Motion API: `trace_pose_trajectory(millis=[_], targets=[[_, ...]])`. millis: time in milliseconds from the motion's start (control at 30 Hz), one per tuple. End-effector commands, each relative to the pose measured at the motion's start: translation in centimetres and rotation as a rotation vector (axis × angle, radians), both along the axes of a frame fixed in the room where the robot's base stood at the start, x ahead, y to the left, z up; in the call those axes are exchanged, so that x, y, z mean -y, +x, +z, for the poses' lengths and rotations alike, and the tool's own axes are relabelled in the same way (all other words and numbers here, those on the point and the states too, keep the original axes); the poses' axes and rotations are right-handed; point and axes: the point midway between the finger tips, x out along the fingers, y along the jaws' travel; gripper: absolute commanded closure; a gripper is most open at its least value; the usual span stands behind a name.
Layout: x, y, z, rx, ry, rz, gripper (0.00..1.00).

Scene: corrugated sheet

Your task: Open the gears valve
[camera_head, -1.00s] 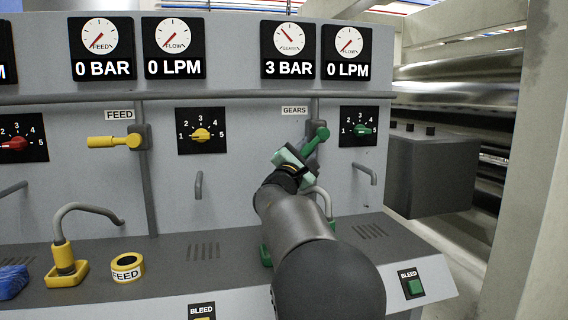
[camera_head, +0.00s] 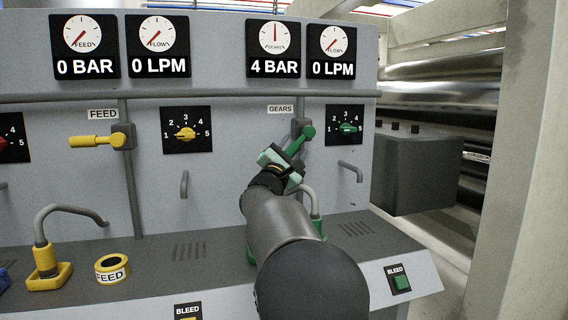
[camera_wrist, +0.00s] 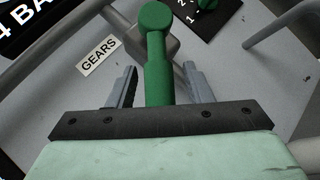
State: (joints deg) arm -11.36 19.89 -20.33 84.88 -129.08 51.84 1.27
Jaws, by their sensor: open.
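The gears valve has a green handle (camera_head: 299,143) on a grey body below the GEARS label (camera_head: 280,109). The handle slants down and left from its round pivot. My gripper (camera_head: 284,162) is at the handle's lower end. In the wrist view my gripper (camera_wrist: 160,86) is open, with one grey finger on each side of the green handle (camera_wrist: 157,60). Gaps show between handle and fingers. The handle's lower end is hidden behind the gripper body. The GEARS pressure gauge (camera_head: 274,38) reads 4 BAR and its flow gauge (camera_head: 334,41) reads 0 LPM.
A green numbered dial (camera_head: 346,128) is right of the valve, with a grey spout (camera_head: 350,169) below it. The yellow FEED valve handle (camera_head: 95,141) lies horizontal at left. A dark grey box (camera_head: 420,172) juts out at right.

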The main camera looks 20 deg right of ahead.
Motion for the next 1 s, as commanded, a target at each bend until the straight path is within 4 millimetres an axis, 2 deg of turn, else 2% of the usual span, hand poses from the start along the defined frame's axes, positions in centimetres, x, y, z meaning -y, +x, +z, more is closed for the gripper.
trace_pose_trajectory(millis=[167,633,800,1000], targets=[[-1.9,-1.8,-1.1,-0.001,0.001,0.005,0.54],[-9.2,-8.7,-5.6,-0.002,0.001,0.004,0.54],[-10.7,-10.2,-6.6,-0.002,0.000,0.003,0.54],[-11.3,-10.8,-7.0,-0.001,0.001,0.001,0.54]])
